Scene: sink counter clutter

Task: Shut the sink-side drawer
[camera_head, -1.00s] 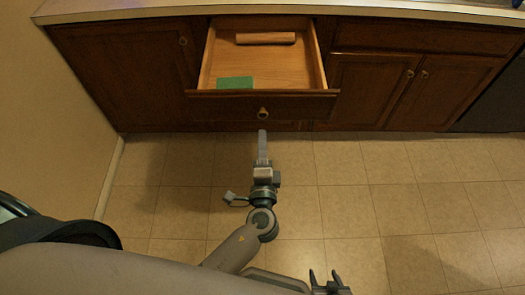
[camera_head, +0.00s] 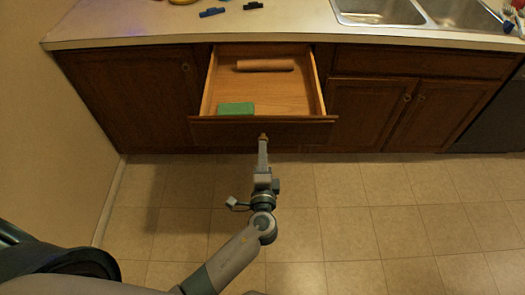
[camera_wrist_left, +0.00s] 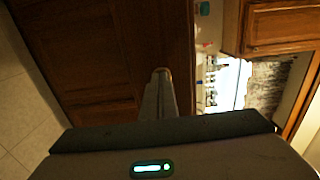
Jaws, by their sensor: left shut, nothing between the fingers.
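The sink-side drawer (camera_head: 225,131) stands pulled out below the counter in the head view. A green block (camera_head: 236,109) lies in its front left part and a brown cylindrical thing (camera_head: 265,65) lies near its back. My left gripper (camera_head: 263,140) is shut and empty, pointing at the middle of the drawer front. Its tips overlap the lower front where the knob is, and I cannot tell whether they touch it. The left wrist view shows the shut fingers (camera_wrist_left: 160,95) against dark wood. My right gripper is not in view.
The counter (camera_head: 130,30) runs along the back, with a double sink (camera_head: 380,12) at right and small dark items (camera_head: 212,12) at left. Closed cabinet doors (camera_head: 365,110) flank the drawer. The tiled floor (camera_head: 340,220) is clear.

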